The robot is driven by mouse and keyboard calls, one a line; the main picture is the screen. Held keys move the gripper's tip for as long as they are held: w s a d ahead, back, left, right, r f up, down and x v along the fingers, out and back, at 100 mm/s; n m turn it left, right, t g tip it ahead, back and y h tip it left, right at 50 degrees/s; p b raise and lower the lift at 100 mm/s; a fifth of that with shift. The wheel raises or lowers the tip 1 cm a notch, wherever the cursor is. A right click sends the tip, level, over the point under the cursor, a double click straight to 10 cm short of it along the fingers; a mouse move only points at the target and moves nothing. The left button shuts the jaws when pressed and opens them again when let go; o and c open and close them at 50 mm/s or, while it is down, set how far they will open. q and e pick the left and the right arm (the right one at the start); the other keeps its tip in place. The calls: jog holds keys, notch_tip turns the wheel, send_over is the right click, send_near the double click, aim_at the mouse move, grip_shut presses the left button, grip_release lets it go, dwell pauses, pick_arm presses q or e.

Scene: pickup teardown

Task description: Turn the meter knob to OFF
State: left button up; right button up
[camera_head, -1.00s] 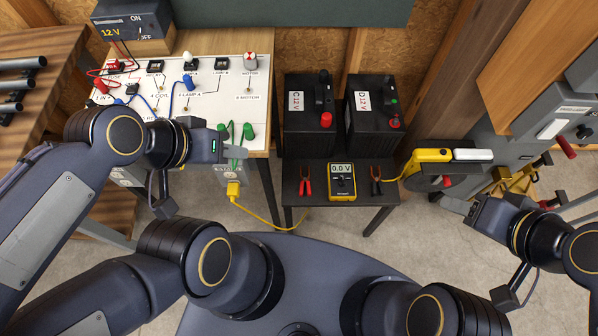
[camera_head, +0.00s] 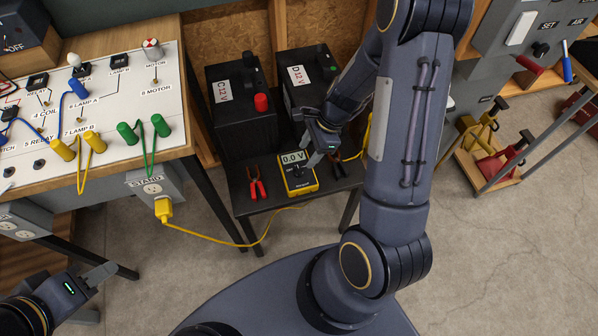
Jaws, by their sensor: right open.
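The yellow meter (camera_head: 303,187) lies on the small dark table, its display reading 0.0 V. Its dark knob (camera_head: 297,171) sits below the display, small and partly hidden by my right gripper; I cannot read its setting. My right gripper (camera_head: 309,157) is open, fingers pointing down over the meter's right side, close to the knob. I cannot tell whether a finger touches the meter. My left gripper (camera_head: 97,284) is at the lower left, away from the meter; its jaw gap is not clear.
Red clips (camera_head: 257,183) lie left of the meter. Battery C (camera_head: 232,125) and battery D (camera_head: 296,72) stand behind it, D partly hidden by my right arm. A white wiring board (camera_head: 120,105) is at left. A yellow cable (camera_head: 225,237) runs to the stand outlet.

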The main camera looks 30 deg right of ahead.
aim_at(298, 170)
jog(key=b+x, duration=0.2)
jog(key=x, duration=0.5)
jog(key=shift+a+f, duration=0.1)
jog(key=shift+f, duration=0.25)
jog(key=c, duration=1)
jog(key=shift+r+n+p, duration=0.1)
jog(key=shift+n+p, duration=0.2)
jog(key=n+g+p, duration=0.1)
jog(key=n, duration=0.1)
jog(key=shift+n+g, duration=0.3)
jog(key=shift+n, duration=0.1)
jog(key=n+g, duration=0.2)
jog(key=n, duration=0.3)
jog(key=shift+n+h, duration=0.3)
